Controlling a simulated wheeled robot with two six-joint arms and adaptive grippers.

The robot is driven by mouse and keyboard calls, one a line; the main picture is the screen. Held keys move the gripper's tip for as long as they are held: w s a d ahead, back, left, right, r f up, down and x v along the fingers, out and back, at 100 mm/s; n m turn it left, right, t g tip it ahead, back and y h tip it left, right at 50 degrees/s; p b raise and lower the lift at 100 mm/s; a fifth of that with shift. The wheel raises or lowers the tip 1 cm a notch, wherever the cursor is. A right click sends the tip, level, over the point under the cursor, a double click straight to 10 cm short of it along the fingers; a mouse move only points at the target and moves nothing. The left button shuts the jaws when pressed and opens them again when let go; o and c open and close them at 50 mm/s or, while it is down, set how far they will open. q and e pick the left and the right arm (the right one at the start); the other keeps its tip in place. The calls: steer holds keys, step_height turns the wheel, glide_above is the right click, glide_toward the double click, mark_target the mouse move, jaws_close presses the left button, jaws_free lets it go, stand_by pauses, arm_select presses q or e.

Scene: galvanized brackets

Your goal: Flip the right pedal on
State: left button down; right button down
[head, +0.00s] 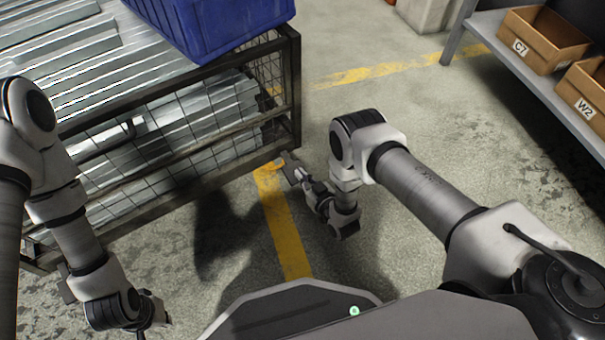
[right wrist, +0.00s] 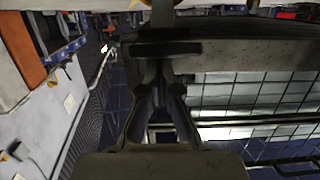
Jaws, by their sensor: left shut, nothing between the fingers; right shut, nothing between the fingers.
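The right pedal (head: 290,168) is a small grey plate jutting out low at the near right corner of the wire-mesh cage. In the right wrist view a dark flat bar (right wrist: 165,48), seemingly this pedal, lies across just ahead of the fingertips. My right gripper (head: 305,183) is shut and empty, low over the floor and close beside the pedal. Its fingers also show in the right wrist view (right wrist: 158,75). I cannot tell whether they touch the pedal, or which way it is flipped. My left gripper (head: 155,312) is shut and empty at the lower left.
The cage (head: 297,90) holds stacked galvanized brackets (head: 90,70), with a blue bin (head: 215,20) on top. Another small plate (head: 66,285) juts out at its lower left corner. A shelf (head: 530,75) with cardboard boxes (head: 540,40) stands at right. Floor between is clear.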

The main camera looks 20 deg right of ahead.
arm_select(q)
steer(key=shift+f, duration=0.2)
arm_select(e)
steer(key=shift+f, duration=0.5)
arm_select(q)
steer(key=shift+f+b, duration=0.1)
steer(key=shift+b, duration=0.2)
arm_select(e)
steer(key=shift+f, duration=0.1)
